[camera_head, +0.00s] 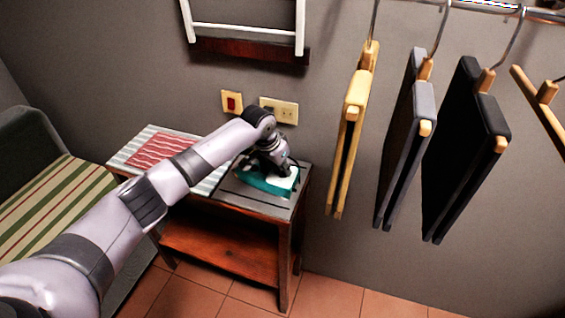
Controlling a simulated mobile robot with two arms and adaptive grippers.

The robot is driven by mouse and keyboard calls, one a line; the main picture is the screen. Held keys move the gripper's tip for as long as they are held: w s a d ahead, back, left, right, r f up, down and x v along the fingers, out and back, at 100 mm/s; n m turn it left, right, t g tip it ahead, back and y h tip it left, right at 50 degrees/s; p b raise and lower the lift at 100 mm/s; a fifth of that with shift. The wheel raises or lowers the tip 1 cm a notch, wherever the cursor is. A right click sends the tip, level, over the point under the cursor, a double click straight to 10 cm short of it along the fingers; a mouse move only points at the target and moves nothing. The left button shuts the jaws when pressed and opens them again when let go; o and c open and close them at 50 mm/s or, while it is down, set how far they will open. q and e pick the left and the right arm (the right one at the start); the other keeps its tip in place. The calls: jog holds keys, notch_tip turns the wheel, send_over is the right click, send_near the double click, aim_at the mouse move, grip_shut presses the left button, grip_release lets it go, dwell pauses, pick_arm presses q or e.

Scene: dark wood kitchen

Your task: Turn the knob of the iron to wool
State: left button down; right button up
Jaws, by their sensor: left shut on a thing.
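The iron (283,184), teal with a white upper part, sits on the grey right end of a small wooden table. My left arm reaches in from the lower left. Its gripper (277,166) is over the iron and shut on part of it from above. The knob and its markings are hidden behind the gripper and too small to make out. My right gripper is not in view.
The table (225,253) has a lower shelf and a striped cover with a red patterned cloth (160,150). A striped armchair (50,195) stands at left. Folded garments (465,150) hang from a rail at right. Wall sockets (279,110) are behind the table.

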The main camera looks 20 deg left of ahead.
pick_arm(q)
jog(key=shift+m+h, duration=0.4)
jog(key=shift+m, duration=0.6)
jog(key=shift+w+m+g, duration=0.1)
jog(key=shift+m+g, duration=0.3)
jog(key=shift+m, duration=0.5)
jog(key=m+g+h+b, duration=0.1)
jog(key=m+b, duration=0.1)
jog(key=m, duration=0.1)
jog(key=shift+w+a, duration=0.1)
jog(key=shift+a, duration=0.05)
jog(key=shift+m+b, duration=0.3)
jog(key=c, duration=1.4)
grip_release()
jog(key=shift+r, duration=0.1)
